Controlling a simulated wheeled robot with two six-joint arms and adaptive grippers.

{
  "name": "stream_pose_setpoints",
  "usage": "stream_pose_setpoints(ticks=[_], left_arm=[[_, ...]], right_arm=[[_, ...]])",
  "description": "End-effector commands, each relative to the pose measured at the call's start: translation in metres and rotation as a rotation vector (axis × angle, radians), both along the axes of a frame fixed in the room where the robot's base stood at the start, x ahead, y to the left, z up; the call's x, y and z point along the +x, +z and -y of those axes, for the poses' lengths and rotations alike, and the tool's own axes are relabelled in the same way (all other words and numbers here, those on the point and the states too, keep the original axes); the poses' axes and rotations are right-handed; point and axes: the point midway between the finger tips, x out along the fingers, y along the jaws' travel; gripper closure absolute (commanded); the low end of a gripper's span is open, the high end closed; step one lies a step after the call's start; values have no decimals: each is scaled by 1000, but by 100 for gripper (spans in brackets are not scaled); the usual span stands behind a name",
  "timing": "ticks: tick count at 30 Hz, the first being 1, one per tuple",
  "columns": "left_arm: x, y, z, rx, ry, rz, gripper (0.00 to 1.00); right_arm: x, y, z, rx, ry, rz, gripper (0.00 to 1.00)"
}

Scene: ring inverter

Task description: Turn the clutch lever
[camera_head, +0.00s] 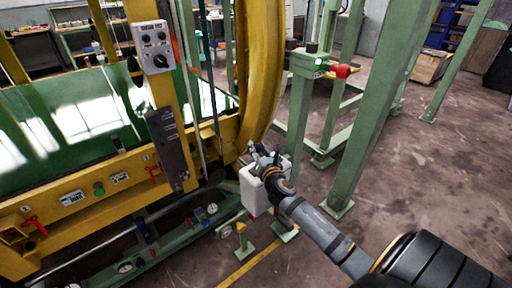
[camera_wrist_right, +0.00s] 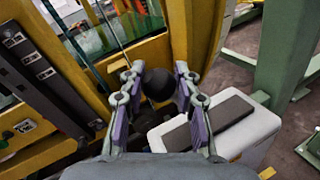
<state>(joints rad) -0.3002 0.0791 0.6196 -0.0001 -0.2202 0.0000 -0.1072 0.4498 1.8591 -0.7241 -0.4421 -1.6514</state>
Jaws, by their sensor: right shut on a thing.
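The clutch lever's round black knob (camera_wrist_right: 158,84) sits between the fingers of my right gripper (camera_wrist_right: 158,90) in the right wrist view. The fingers are closed in on both sides of it, and the knob lies close to the right-hand finger. The rest of the lever is hidden. In the head view my right gripper (camera_head: 262,155) is beside the yellow machine frame, in front of and above a white box (camera_head: 256,194). The knob cannot be made out there behind the gripper. My left gripper does not show.
The white box with a dark top pad (camera_wrist_right: 228,114) is just below and right of the gripper. Green posts (camera_head: 352,150) stand to the right. A yellow panel (camera_head: 75,198) with switches and red levers is at the left. Open floor (camera_head: 430,165) lies at the right.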

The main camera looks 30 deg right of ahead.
Motion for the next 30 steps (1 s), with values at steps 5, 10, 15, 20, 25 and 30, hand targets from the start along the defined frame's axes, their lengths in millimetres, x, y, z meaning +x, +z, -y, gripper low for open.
stream_pose_setpoints(ticks=[5, 10, 15, 20, 25, 30], left_arm=[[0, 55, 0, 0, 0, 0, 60], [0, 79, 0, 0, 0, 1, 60], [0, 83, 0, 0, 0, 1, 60], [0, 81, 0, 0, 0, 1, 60], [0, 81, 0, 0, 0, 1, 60], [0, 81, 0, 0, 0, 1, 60]], right_arm=[[1, 20, 23, 190, -2, -19, 100], [3, 17, 41, 350, -2, -31, 100], [3, 12, 47, 418, -2, -33, 100], [4, 10, 47, 421, -1, -32, 100], [4, 10, 47, 419, -1, -33, 60], [3, 10, 47, 418, -1, -33, 44]])
